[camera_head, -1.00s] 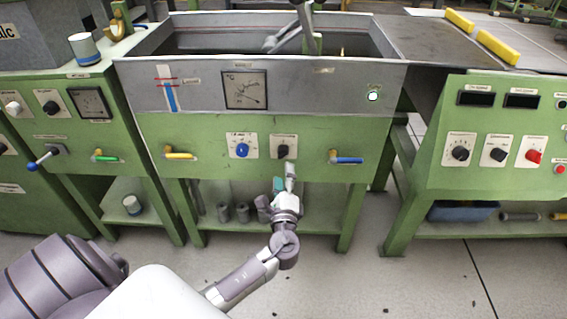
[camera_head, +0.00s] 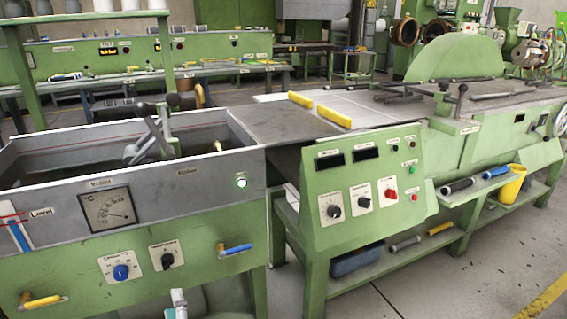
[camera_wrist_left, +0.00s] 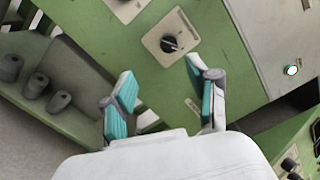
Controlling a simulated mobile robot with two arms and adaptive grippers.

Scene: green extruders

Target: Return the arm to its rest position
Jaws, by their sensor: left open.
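My left gripper (camera_wrist_left: 165,100) is open and empty in the left wrist view, its two teal-padded fingers apart. Between and beyond the fingertips is the green tank front with a black rotary knob (camera_wrist_left: 171,43) on a pale plate; the fingers do not hold it. In the head view only the tip of the left gripper (camera_head: 178,303) shows at the bottom edge, below the same black knob (camera_head: 168,261). The rest of the left arm is out of the head view. My right gripper is not in view.
The green tank (camera_head: 225,196) with its dial stands close in front. A blue-handled valve (camera_head: 236,249) and a yellow-handled valve (camera_head: 42,300) stick out from its front. A control cabinet (camera_head: 365,205) stands to the right. Grey floor (camera_head: 400,285) shows at lower right.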

